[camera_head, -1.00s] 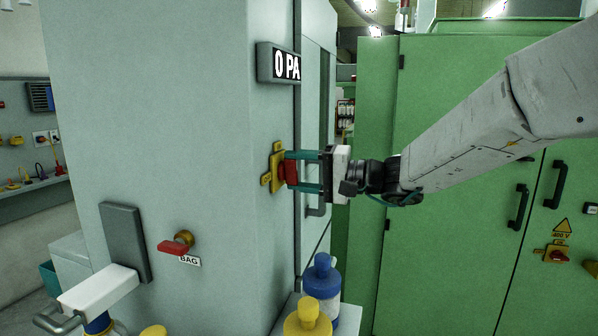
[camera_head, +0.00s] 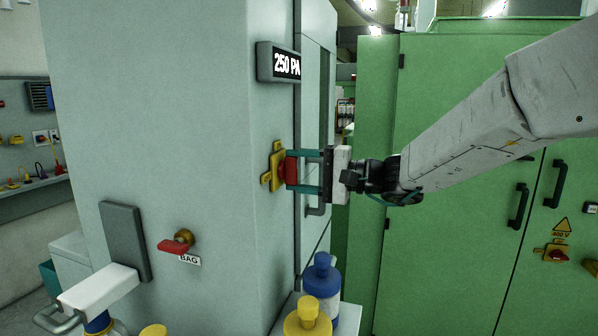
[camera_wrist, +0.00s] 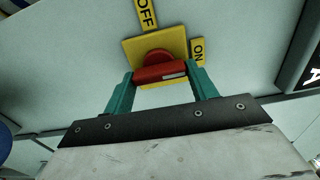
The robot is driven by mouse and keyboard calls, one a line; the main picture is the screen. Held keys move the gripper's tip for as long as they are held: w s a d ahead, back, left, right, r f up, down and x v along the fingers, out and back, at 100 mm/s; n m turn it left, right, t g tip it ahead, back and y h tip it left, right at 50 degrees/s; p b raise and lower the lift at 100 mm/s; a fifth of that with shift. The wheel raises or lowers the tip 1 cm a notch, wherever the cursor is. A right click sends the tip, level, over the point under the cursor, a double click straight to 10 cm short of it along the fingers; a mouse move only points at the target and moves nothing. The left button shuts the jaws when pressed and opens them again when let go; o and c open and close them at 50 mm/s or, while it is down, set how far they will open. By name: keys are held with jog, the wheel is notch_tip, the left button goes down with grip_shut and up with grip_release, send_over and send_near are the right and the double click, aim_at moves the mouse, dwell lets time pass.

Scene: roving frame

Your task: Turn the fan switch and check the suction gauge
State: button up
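The fan switch (camera_head: 291,168) is a red knob on a yellow plate on the side of the pale grey cabinet. In the wrist view its red handle (camera_wrist: 160,73) lies across the plate, its white mark toward the ON label (camera_wrist: 198,52). The OFF label (camera_wrist: 146,13) is at the top. My gripper (camera_head: 290,172) has its teal fingers at both ends of the handle, seemingly shut on it. The suction gauge (camera_head: 279,63), a dark box above the switch, reads 250 PA.
A second red handle (camera_head: 174,246) marked BAG is on the cabinet's front. Blue (camera_head: 322,281) and yellow (camera_head: 307,320) capped bottles stand below my gripper. Green cabinets (camera_head: 450,240) stand behind my arm, at right.

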jog(key=o, duration=0.4)
jog(key=shift+c, duration=0.2)
jog(key=v, duration=0.8)
jog(key=s+d+f+n+g+h, duration=0.1)
jog(key=s+f+g+h, duration=0.2)
jog(key=s+f, duration=0.4)
jog(key=s+d+f+n+g+h, duration=0.15)
jog(key=s+f+g+h, duration=0.25)
jog(key=s, duration=0.5)
jog(key=s+d+f+n+t+h, duration=0.1)
jog(key=s+d+f+t+h, duration=0.1)
jog(key=s+d+h, duration=0.8)
jog(key=s+d+f, duration=0.1)
jog(key=s+d, duration=0.3)
jog(key=s, duration=0.2)
jog(key=shift+s+d+n, duration=0.3)
jog(key=shift+n, duration=0.05)
